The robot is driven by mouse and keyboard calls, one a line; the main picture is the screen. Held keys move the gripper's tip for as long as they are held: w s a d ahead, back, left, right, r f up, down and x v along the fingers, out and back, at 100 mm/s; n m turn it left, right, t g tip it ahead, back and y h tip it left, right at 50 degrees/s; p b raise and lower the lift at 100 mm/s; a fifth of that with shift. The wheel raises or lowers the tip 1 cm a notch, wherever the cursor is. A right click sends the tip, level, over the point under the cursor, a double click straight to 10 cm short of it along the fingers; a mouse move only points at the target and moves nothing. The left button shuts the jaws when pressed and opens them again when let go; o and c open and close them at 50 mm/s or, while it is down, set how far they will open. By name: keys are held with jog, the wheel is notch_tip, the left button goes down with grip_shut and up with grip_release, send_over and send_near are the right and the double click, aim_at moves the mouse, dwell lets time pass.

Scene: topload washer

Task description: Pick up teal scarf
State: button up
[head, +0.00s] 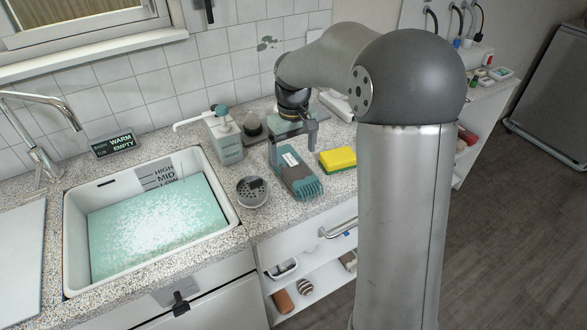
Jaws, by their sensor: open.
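The teal scarf (301,184) lies folded on the speckled countertop, right of the sink. It has a pale label on top and a fringe at its near end. My gripper (293,148) is over the scarf's far end, pointing down, with its fingers apart. It covers part of that end. I cannot tell whether the fingers touch the scarf or are just above it.
A sink (232,205) with foamy teal water is at left. A pump bottle (228,149), a grey round strainer (252,191) and a yellow sponge (338,158) stand near the scarf. Shelves with small items sit below the counter.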

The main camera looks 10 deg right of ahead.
aim_at(293, 163)
jog(key=f, duration=0.5)
jog(key=f+p, duration=0.1)
jog(key=f, duration=0.1)
jog(key=shift+w+f, duration=0.2)
jog(key=shift+w, duration=0.1)
jog(key=shift+c, duration=0.4)
jog(key=c, duration=1.1)
